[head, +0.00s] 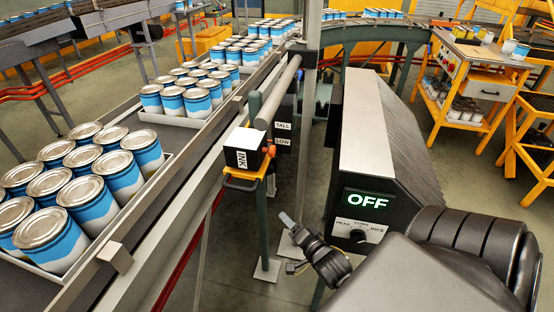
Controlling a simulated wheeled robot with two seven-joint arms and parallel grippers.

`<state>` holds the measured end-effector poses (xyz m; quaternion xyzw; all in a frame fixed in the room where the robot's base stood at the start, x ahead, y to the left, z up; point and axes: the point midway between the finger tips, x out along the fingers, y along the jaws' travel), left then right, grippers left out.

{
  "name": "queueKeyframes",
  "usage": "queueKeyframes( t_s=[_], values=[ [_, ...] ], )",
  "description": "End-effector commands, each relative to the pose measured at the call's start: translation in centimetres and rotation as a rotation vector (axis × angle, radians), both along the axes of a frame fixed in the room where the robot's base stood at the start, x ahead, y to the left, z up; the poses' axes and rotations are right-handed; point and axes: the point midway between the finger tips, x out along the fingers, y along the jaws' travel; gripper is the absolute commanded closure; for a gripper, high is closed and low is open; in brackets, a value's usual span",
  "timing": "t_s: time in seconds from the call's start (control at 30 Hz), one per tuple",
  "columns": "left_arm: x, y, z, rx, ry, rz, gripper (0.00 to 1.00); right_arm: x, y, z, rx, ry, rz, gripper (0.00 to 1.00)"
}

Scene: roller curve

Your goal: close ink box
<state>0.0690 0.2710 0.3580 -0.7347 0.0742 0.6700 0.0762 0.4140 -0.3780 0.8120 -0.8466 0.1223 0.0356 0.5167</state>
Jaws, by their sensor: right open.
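The ink box (242,158) is a small white-and-black box marked INK. It sits on an orange bracket beside the conveyor, near the middle of the head view. A small orange-brown part shows at its right side. Whether its lid is open or shut is hard to tell at this size. My right gripper (287,243) is below and to the right of the ink box, apart from it, and holds nothing that I can see. Its fingers are small and partly dark in the picture. My left gripper is not in view.
A conveyor (190,135) with trays of blue-and-white cans runs along the left. A dark machine (372,130) with an OFF display and a knob stands right of the ink box. A grey roller (278,92) and TALL/LOW labels are behind it. An orange cart (470,75) stands at the back right.

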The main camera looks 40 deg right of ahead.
Motion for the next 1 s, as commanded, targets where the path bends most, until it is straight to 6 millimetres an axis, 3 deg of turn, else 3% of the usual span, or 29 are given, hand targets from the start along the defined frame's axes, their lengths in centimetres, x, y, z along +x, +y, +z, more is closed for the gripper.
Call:
queueKeyframes(
  t_s=[0.03,0.1,0.2,0.3,0.57,1.0],
  values=[
    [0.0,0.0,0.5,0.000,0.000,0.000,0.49,0.2,-0.3,4.7,0.090,-0.120,-0.010,0.47],
    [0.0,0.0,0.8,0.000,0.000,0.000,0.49,0.0,-0.6,9.6,0.209,-0.257,-0.013,0.47],
    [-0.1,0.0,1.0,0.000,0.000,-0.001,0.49,-0.5,-0.7,14.2,0.330,-0.388,-0.002,0.47],
    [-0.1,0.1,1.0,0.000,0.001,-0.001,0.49,-0.9,-0.8,16.5,0.394,-0.453,0.010,0.47],
    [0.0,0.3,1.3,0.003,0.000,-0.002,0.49,-0.4,-0.9,17.3,0.414,-0.472,0.014,0.47],
    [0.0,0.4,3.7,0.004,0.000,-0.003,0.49,6.9,-2.1,19.0,0.412,-0.471,0.014,0.47]
  ],
)
